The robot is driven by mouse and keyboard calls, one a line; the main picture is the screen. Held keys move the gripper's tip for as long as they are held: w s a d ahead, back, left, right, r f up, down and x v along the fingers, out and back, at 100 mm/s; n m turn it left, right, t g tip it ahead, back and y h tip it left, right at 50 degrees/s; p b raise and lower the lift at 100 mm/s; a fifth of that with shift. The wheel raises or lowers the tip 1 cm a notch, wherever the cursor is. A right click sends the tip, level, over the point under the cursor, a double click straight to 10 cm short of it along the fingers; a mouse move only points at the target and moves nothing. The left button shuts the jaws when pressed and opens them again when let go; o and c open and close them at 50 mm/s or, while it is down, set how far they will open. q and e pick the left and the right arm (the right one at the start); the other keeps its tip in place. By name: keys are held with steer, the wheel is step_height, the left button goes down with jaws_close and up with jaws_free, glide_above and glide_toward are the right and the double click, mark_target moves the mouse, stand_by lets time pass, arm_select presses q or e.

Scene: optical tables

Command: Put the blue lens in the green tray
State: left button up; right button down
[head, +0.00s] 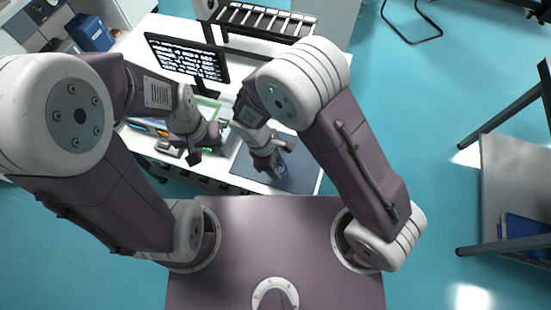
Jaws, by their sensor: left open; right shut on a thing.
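The blue lens (282,169) shows as a small blue round piece at my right gripper (277,168), which is shut on it over the dark mat (300,158). The gripper hides part of the lens, and I cannot tell whether the lens touches the mat. The green tray (208,102) is on the white table, left of the mat; only parts of its green rim show, as my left arm and gripper cover much of it. My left gripper (209,146) is open and empty, over or beside the near part of the tray.
A monitor (187,57) with text stands at the back of the white table, with a dark rack (266,20) behind it. Small items, including a grey device (169,148), lie at the table's left. The right part of the mat is clear.

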steer(key=s+r, duration=0.4)
steer(key=s, duration=0.3)
steer(key=shift+d+b, duration=0.3)
steer(key=shift+b, duration=0.05)
steer(key=shift+r, duration=0.1)
